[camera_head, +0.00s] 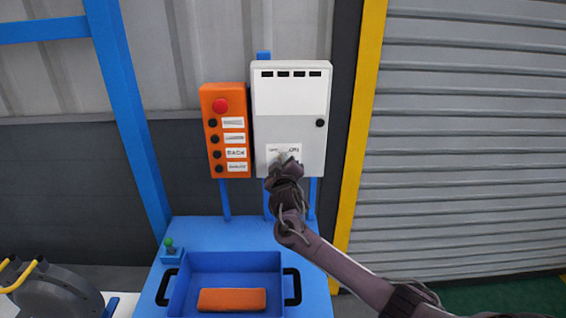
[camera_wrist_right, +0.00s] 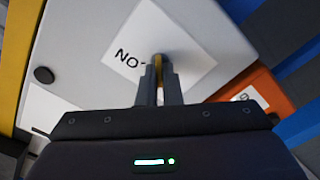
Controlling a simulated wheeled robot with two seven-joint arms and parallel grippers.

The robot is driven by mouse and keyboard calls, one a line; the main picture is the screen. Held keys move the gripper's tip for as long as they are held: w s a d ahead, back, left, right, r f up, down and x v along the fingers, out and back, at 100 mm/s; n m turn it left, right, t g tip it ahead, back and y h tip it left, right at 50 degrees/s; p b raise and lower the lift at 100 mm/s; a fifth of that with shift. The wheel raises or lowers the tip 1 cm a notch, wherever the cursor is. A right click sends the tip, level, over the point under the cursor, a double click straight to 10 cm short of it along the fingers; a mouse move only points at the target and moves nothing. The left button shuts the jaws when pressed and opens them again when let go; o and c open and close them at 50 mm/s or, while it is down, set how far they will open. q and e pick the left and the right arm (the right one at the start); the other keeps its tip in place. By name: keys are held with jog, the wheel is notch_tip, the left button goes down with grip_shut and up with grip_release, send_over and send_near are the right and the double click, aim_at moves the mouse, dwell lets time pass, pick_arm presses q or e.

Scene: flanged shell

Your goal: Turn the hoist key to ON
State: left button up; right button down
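The white control box (camera_head: 290,92) hangs on a blue post, with a white label (camera_head: 284,150) low on its front. My right gripper (camera_head: 284,163) reaches up to this label and hides the key in the head view. In the right wrist view, the gold-coloured hoist key (camera_wrist_right: 158,66) stands at the label (camera_wrist_right: 160,45), where the letters "NO" show. The fingers of my right gripper sit close together on either side of the key and appear shut on it. The key's exact angle is hard to tell. My left gripper is in neither view.
An orange button box (camera_head: 226,130) with a red knob is just left of the white box. Below are a blue bench (camera_head: 225,232) and a blue tray (camera_head: 233,262) holding an orange block (camera_head: 231,299). A yellow post (camera_head: 359,120) stands at the right.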

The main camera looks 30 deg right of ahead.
jog(key=shift+f, duration=0.1)
jog(key=shift+s+d+m+b, duration=0.15)
jog(key=shift+m+b, duration=2.5)
jog(key=shift+m, duration=1.7)
jog(key=shift+s+d+m+b, duration=0.1)
jog(key=shift+m+b, duration=2.5)
jog(key=shift+m, duration=2.05)
jog(key=c, duration=1.6)
grip_release()
